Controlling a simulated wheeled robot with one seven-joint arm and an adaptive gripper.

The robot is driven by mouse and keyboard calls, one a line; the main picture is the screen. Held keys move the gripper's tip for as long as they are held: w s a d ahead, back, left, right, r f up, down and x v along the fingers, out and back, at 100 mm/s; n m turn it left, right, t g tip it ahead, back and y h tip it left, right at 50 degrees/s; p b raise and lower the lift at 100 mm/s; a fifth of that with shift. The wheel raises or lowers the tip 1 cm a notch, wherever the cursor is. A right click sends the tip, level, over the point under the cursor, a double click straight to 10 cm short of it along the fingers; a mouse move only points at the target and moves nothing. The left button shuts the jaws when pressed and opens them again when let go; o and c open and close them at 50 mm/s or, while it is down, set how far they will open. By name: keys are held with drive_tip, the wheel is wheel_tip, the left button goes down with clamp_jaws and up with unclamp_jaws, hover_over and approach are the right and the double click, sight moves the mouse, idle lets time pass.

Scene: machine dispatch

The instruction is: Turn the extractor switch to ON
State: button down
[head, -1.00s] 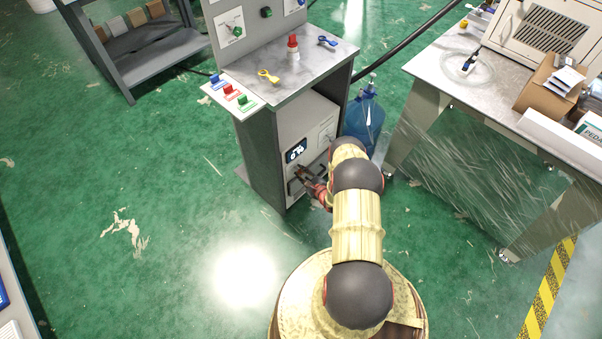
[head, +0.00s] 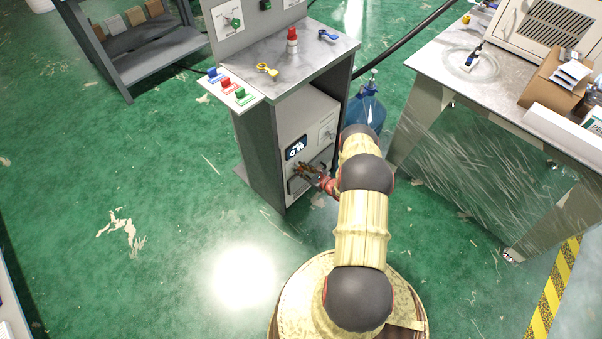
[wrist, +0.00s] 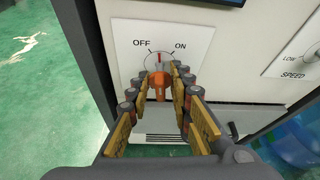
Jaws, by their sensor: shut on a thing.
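The extractor switch is an orange knob (wrist: 159,86) on a white plate (wrist: 190,36) marked OFF at left and ON at right, shown in the wrist view. A small red mark sits above the knob, between the two words. My gripper (wrist: 162,76) has its fingers on both sides of the knob and is shut on it. In the head view my gripper (head: 306,171) is at the lower front of the grey cabinet (head: 262,160), just under a dark display (head: 296,147). The fingers partly hide the knob there.
A second plate marked SPEED (wrist: 300,48) is right of the switch. A blue water bottle (head: 364,108) stands beside the cabinet, close to my arm. A workbench (head: 425,65) is at right. Green floor is clear at left.

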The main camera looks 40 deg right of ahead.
drive_tip(key=m+y+b, duration=0.2)
drive_tip(key=m+b, duration=0.1)
drive_tip(key=shift+d+f, duration=0.1)
drive_tip(key=shift+d, duration=0.1)
drive_tip(key=shift+m+y, duration=1)
drive_tip(key=shift+m, duration=0.4)
drive_tip(key=shift+d, duration=0.1)
drive_tip(key=c, duration=1.9)
unclamp_jaws()
drive_tip(key=v, duration=1.2)
